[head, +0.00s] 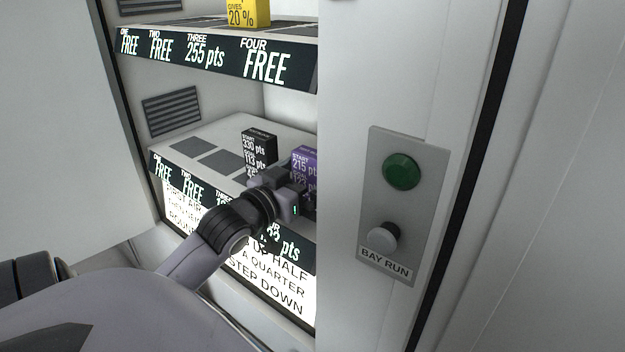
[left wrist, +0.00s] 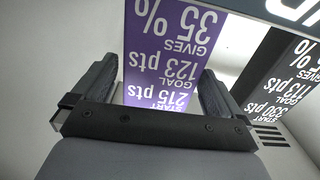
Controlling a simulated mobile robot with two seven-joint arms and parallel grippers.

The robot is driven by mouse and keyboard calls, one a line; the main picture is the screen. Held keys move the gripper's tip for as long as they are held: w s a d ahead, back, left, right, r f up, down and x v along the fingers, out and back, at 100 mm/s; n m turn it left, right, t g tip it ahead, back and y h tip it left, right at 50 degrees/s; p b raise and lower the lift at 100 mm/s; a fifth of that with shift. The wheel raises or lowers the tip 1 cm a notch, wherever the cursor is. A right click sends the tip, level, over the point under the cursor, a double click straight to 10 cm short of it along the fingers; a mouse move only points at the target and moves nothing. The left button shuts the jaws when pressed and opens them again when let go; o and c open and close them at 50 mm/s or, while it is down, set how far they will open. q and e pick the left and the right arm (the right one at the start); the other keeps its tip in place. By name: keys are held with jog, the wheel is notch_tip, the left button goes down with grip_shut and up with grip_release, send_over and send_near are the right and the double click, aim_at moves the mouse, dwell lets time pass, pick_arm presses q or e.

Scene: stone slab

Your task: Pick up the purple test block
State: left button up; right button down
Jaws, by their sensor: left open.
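The purple test block (head: 305,158) stands on the lower shelf in the head view, at the right end beside the cabinet's white frame. Its lower part is hidden behind my left gripper (head: 285,190). In the left wrist view the purple block (left wrist: 165,55) shows upside down with the text "START 215 pts, GOAL 123 pts, GIVES 35 %". My left gripper (left wrist: 160,85) is open, with one finger on each side of the block's face in that view. I cannot tell whether the fingers touch it. My right gripper is not in view.
A black block (head: 258,147) stands just left of the purple one; it also shows in the left wrist view (left wrist: 285,85). A yellow block (head: 248,13) stands on the upper shelf (head: 215,60). A panel (head: 395,205) with a green button is on the white frame.

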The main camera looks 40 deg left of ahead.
pick_arm(q)
jog(key=shift+w+a, duration=0.1)
jog(key=shift+w, duration=0.8)
jog(key=c, duration=1.2)
jog(key=shift+r, duration=0.2)
jog(key=shift+c, duration=0.2)
